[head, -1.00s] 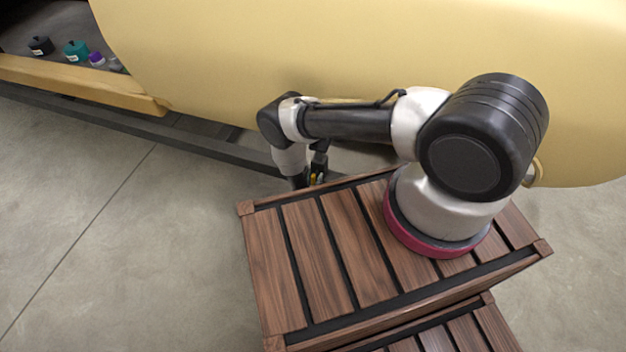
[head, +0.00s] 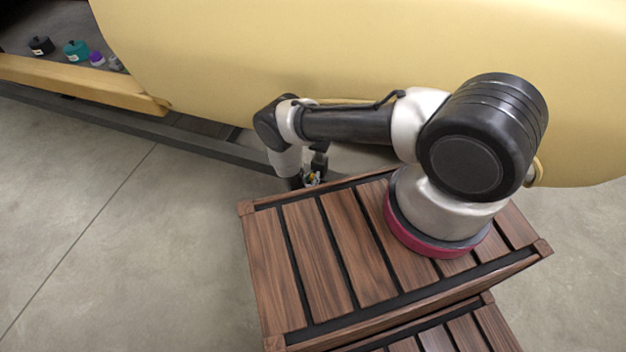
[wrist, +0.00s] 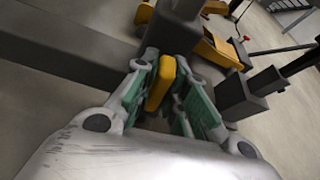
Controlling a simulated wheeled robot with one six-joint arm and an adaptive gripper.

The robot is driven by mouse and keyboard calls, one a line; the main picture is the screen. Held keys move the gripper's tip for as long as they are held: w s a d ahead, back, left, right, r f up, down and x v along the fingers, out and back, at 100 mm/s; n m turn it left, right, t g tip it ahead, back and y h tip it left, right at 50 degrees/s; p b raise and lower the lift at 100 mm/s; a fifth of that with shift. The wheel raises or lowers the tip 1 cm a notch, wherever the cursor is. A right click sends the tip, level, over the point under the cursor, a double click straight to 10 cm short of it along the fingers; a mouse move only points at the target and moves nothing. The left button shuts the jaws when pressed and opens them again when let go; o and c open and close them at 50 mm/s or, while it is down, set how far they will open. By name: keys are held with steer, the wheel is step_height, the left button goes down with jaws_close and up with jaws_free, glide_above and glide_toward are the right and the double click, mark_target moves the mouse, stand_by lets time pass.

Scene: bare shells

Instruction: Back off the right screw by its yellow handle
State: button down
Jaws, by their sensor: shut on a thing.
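My gripper (wrist: 160,95) fills the lower part of the wrist view, its green-padded fingers on either side of a yellow handle (wrist: 160,82). The gripper is shut on this handle. In the head view my gripper (head: 312,180) is low beside the far edge of the slatted wooden top, and only a small bit of yellow shows at it. The screw itself is hidden behind the fingers and the handle.
Dark square beams (wrist: 68,45) run beside the gripper in the wrist view. A second yellow part (wrist: 215,45) stands beyond. A large yellow shell (head: 270,55) spans the back in the head view. Concrete floor (head: 110,230) is clear.

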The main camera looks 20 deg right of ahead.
steer(key=n, duration=0.1)
steer(key=n+g+h, duration=0.1)
steer(key=n+h, duration=0.1)
steer(key=n, duration=0.1)
steer(key=shift+w+a+f, duration=0.1)
steer(key=shift+w+a, duration=0.05)
steer(key=shift+a, duration=0.1)
steer(key=shift+h, duration=0.4)
steer(key=c, duration=1.4)
jaws_free()
steer(key=shift+c, duration=0.2)
steer(key=shift+a, duration=0.1)
steer(key=v, duration=1.2)
